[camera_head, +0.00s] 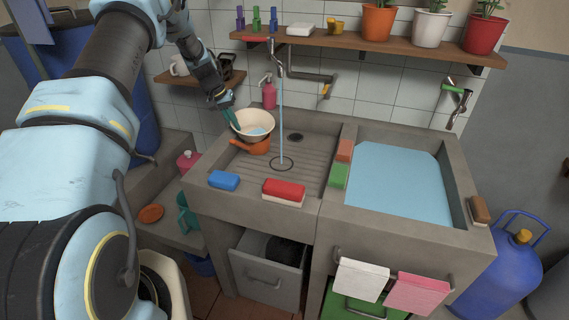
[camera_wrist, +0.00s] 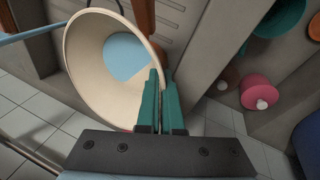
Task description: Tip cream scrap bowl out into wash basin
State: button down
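The cream bowl (camera_head: 244,133) is at the back left of the ridged sink, its mouth facing up, with pale blue liquid or material inside. It also shows large in the wrist view (camera_wrist: 88,75). My gripper (camera_head: 232,117) is at the bowl's left edge. In the wrist view, its two teal fingers (camera_wrist: 162,100) are close together with the bowl's wall between them. I cannot tell whether the bowl touches the sink floor. The ridged sink (camera_head: 312,150) is on the left; a water-filled basin (camera_head: 398,180) is on the right.
A water stream (camera_head: 281,115) falls from the tap just right of the bowl. An orange item (camera_head: 252,148) lies below the bowl. Sponges, red (camera_head: 284,188) and blue (camera_head: 224,181), sit on the front rim. A shelf (camera_head: 370,46) hangs above.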

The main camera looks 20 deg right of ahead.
jog(key=shift+w+a+f+g+h+b, duration=0.15)
jog(key=shift+w+f+g+b, duration=0.1)
jog(key=shift+w+g, duration=0.2)
jog(key=shift+w+a+f+g+h+b, duration=0.15)
jog(key=shift+w+g+b, duration=0.1)
jog(key=shift+w+g, duration=0.2)
jog(key=shift+s+r, duration=0.1)
jog(key=shift+r, duration=0.1)
jog(key=shift+r, duration=0.1)
jog(key=shift+r+p, duration=0.95)
jog(key=shift+r, duration=1.45)
